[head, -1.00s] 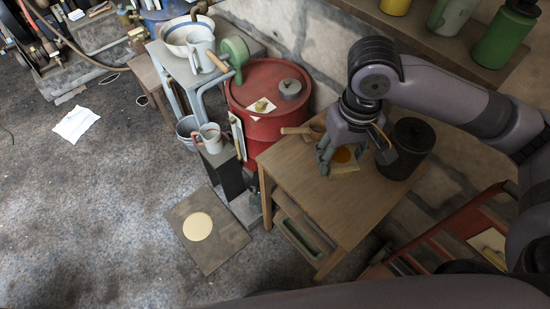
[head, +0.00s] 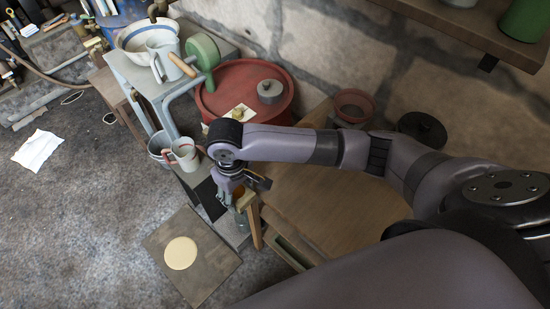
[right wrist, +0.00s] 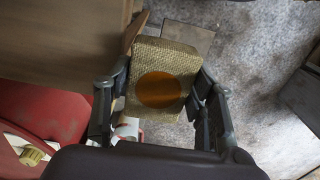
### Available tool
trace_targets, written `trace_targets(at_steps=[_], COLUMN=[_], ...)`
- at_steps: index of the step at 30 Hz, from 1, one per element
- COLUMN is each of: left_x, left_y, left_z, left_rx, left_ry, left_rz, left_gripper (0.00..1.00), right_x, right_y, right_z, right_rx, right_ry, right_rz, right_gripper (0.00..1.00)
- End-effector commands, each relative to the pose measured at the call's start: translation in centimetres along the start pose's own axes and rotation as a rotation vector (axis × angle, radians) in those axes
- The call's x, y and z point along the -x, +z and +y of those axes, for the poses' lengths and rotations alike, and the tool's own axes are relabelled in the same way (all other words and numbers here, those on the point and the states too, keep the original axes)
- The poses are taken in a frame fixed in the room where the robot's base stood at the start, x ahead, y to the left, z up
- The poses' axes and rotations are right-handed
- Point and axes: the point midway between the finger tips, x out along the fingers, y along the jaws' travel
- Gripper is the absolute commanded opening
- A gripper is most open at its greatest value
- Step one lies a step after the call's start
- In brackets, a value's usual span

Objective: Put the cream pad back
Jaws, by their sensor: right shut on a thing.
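My right gripper (head: 236,198) is shut on a woven tan pad (right wrist: 150,50) with an orange disc on its face. In the right wrist view the two fingers grip its left and right sides. In the head view the pad is small and partly hidden by the gripper. It is held in the air by the left edge of the wooden table. A flat cream disc (head: 181,253) lies on a grey-brown board (head: 216,264) on the floor, below and left of the gripper. My left gripper is out of view.
The wooden table (head: 310,205) stands right of the gripper, partly behind my arm. A red drum (head: 225,97) is behind. A white mug with a red handle (head: 183,153) and a bucket stand close left. The floor left of the board is clear.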

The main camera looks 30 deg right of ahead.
Motion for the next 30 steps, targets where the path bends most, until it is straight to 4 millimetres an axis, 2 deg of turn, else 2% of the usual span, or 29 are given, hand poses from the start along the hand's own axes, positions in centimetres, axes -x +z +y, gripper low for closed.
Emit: trace_targets(at_steps=[1, 4, 9, 15, 17, 24, 30], left_x=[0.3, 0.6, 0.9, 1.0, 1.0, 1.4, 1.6], left_y=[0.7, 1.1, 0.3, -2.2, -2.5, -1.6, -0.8], left_z=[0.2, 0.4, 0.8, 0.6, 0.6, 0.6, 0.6], left_rx=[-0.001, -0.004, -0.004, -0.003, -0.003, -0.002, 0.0], left_ry=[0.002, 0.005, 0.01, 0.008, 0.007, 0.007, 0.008], left_rz=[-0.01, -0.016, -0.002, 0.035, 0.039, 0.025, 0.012], left_gripper=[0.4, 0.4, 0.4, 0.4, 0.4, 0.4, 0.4], right_x=[0.2, 0.2, 0.2, 0.1, 0.2, 0.2, -0.5], right_y=[0.0, 0.1, 0.0, 0.0, 0.0, 0.1, 0.1], right_z=[1.8, 4.5, 8.3, 10.1, 10.7, 14.5, 14.6], right_rx=[-0.007, -0.007, -0.005, -0.001, -0.003, -0.004, 0.0], right_ry=[0.006, 0.006, 0.003, 0.001, 0.001, 0.002, 0.0], right_rz=[-0.001, -0.001, -0.001, 0.0, 0.001, -0.001, 0.0], right_gripper=[0.18, 0.18, 0.18, 0.18, 0.18, 0.18, 0.18])
